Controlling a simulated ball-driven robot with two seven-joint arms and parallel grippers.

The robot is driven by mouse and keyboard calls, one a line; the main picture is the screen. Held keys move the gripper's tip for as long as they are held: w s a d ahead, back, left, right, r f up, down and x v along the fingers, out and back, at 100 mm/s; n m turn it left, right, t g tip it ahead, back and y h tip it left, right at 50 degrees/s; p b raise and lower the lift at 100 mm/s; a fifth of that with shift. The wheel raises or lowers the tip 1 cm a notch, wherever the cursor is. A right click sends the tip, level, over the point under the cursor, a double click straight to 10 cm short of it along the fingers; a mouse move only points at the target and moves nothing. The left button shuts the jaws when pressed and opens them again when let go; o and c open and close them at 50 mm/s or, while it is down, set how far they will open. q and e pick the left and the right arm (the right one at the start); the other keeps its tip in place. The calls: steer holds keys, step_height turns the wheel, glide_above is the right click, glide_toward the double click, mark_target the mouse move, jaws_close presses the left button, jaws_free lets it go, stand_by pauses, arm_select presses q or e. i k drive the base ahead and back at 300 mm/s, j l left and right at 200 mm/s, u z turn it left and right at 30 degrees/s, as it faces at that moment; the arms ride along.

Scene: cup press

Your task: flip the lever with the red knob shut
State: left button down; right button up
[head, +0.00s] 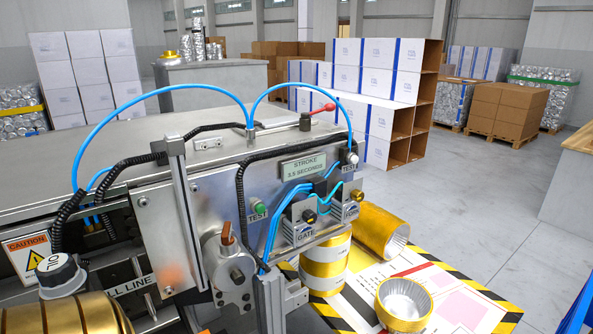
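The lever with the red knob (328,107) sits on top of the grey press machine (225,180), near its back right edge. Its red arm slants up and to the right from a dark pivot (305,122). The knob end points right, away from the pivot. Nothing touches the lever. Neither of my grippers is in view.
Blue hoses (165,88) arch over the machine top left of and above the lever. Bare floor (490,215) lies to the right.

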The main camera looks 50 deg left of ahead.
mark_target(329, 106)
steer(key=u, duration=1.45)
